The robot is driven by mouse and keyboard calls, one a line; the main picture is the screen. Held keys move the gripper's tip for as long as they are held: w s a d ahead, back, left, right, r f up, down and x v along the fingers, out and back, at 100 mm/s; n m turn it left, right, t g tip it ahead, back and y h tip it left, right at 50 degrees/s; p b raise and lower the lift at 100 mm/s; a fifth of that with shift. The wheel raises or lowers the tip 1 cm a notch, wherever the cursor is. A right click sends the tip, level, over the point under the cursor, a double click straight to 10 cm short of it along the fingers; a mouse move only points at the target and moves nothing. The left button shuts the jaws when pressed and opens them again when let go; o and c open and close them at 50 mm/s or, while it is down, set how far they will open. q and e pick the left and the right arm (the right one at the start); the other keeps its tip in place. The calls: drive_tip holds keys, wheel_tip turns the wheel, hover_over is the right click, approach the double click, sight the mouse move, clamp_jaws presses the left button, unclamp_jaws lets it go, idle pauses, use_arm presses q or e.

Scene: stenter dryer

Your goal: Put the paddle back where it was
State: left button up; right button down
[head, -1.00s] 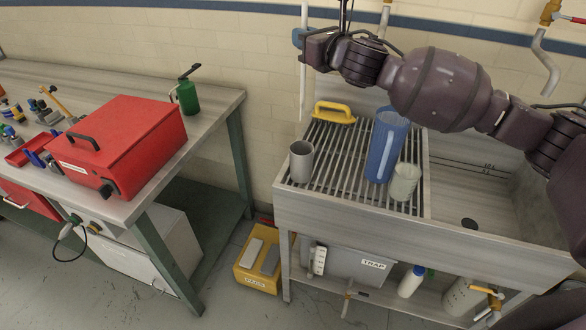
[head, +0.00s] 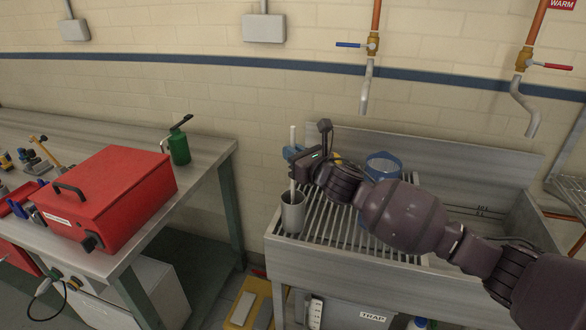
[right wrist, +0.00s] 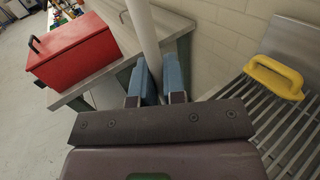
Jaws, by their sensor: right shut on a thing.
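The paddle (head: 292,137) is a thin white rod, held close to upright. My right gripper (head: 291,155) is shut on it above the left end of the sink's slatted rack. The paddle (right wrist: 144,35) also shows between the blue fingers of the right gripper (right wrist: 157,82) in the right wrist view. Its lower part drops to the mouth of a grey metal cup (head: 292,217) on the rack, and its bottom end is hidden there. I cannot tell whether it touches the cup's bottom. My left gripper is not in view.
A blue jug (head: 383,163) stands on the rack (head: 323,233), partly behind my right arm. A yellow handle (right wrist: 274,77) lies at the rack's back. A red case (head: 110,190) and a green pump bottle (head: 179,147) stand on the left bench.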

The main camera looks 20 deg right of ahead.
drive_tip(key=shift+f, duration=2.05)
drive_tip(key=shift+f+b, duration=0.1)
drive_tip(key=shift+b, duration=0.2)
drive_tip(key=shift+f, duration=0.15)
drive_tip(key=c, duration=1.2)
unclamp_jaws()
